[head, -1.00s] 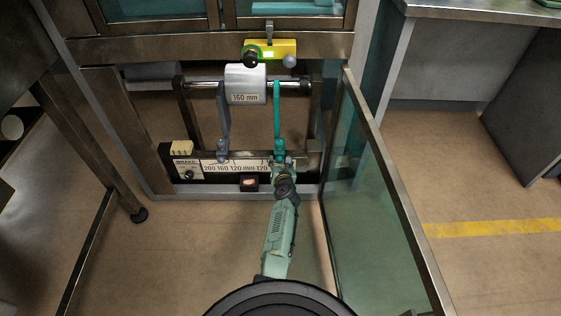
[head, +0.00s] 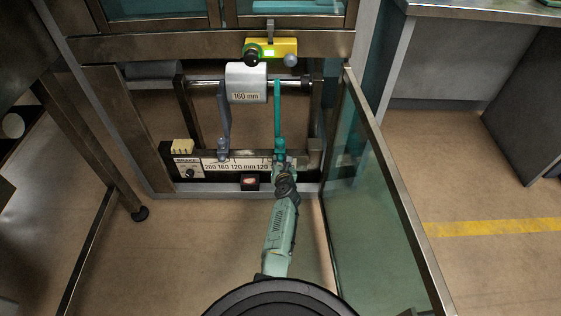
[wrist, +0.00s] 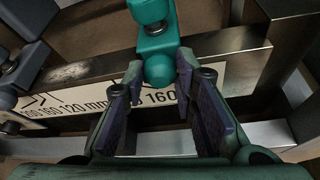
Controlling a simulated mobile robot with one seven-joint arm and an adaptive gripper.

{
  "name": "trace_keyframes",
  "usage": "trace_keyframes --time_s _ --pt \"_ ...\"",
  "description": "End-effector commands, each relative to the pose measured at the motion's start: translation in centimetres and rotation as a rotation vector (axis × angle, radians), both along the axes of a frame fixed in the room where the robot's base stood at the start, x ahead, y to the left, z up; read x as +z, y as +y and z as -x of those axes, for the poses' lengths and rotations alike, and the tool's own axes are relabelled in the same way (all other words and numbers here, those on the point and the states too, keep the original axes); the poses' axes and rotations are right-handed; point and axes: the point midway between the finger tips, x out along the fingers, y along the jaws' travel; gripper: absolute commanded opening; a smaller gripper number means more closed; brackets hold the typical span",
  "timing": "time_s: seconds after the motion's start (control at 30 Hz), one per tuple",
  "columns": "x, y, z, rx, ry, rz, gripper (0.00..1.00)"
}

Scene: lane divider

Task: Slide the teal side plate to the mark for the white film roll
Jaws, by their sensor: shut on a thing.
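The teal side plate (head: 277,110) stands upright to the right of the white film roll (head: 246,84), with a gap between them. The roll hangs on a bar and bears a "160 mm" label. My gripper (head: 280,160) is at the plate's lower end and shut on it. In the wrist view, the plate's teal knob (wrist: 160,68) shows at the fingers (wrist: 160,92). The printed scale (head: 225,166) reads 200, 160, 120 mm, 120; the wrist view also shows a 160 between the fingers. Part of the scale is hidden by my gripper.
A grey-blue side plate (head: 224,120) stands left of the roll. An open glass door (head: 375,200) is close on the right of my arm. A yellow device (head: 270,50) is above.

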Motion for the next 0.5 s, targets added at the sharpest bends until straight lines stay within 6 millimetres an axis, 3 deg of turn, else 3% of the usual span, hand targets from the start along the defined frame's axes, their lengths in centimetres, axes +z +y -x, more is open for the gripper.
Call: trace_keyframes --time_s 0.27,0.5 --pt "0.2 0.3 -0.1 0.001 -0.001 0.000 0.00" --pt "0.2 2.9 -0.1 0.002 0.000 -0.001 0.00"
